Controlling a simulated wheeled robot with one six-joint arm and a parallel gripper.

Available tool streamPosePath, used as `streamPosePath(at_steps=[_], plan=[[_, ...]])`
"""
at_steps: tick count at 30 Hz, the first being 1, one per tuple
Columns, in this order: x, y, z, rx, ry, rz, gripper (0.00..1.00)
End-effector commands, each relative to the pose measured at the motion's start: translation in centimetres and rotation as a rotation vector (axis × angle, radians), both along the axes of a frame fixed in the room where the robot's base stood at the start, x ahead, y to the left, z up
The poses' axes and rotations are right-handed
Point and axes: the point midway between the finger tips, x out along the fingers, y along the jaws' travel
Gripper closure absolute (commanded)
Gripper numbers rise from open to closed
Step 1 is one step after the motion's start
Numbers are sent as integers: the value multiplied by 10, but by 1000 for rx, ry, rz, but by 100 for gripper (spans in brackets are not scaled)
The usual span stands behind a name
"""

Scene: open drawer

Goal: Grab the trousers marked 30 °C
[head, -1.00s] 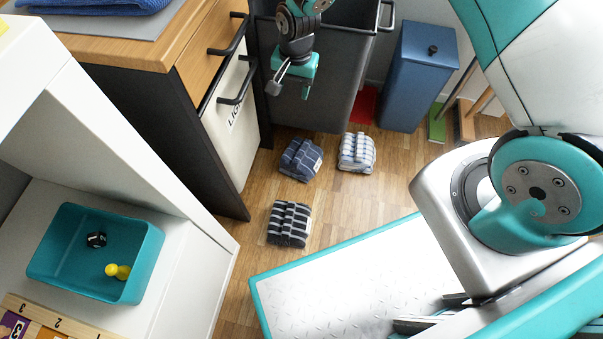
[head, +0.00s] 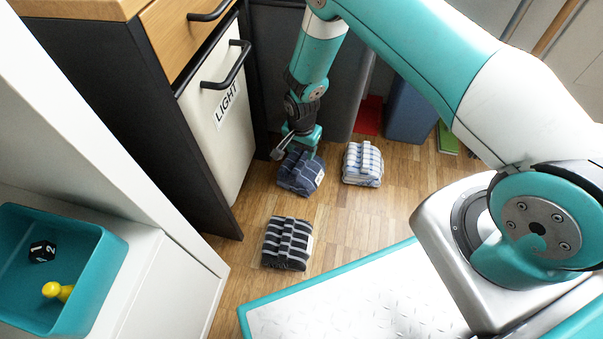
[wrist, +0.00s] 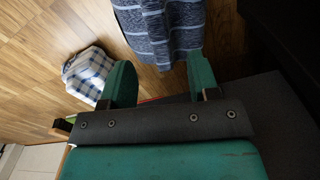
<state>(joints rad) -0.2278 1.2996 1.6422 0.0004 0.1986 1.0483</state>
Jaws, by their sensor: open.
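Several folded garments lie on the wooden floor, and no 30 °C mark is readable on any of them. A dark blue one (head: 300,174) with a small white label lies near the cabinet. A white and blue checked one (head: 362,163) lies to its right, and a black and grey striped one (head: 287,243) lies nearer to me. My gripper (head: 297,150) is open just above the far edge of the dark blue garment. In the wrist view the blue garment (wrist: 165,28) shows just beyond my open fingers (wrist: 160,82), with the checked garment (wrist: 88,72) to the left.
A cabinet drawer marked LIGHT (head: 222,115) stands left of the garments. Behind are a grey bin (head: 345,85), a red item (head: 369,117) and a blue bin (head: 408,112). A teal tray (head: 95,290) holds a die and yellow pawn. Floor between the garments is clear.

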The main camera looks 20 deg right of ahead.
Motion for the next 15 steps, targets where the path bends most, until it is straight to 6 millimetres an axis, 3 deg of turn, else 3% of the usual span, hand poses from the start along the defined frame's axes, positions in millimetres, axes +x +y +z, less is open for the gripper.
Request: streamPosePath(at_steps=[9, 15], plan=[[-1, 0, -53, -1, 1, 0, 45], [0, 0, -55, 1, -1, 0, 45]])
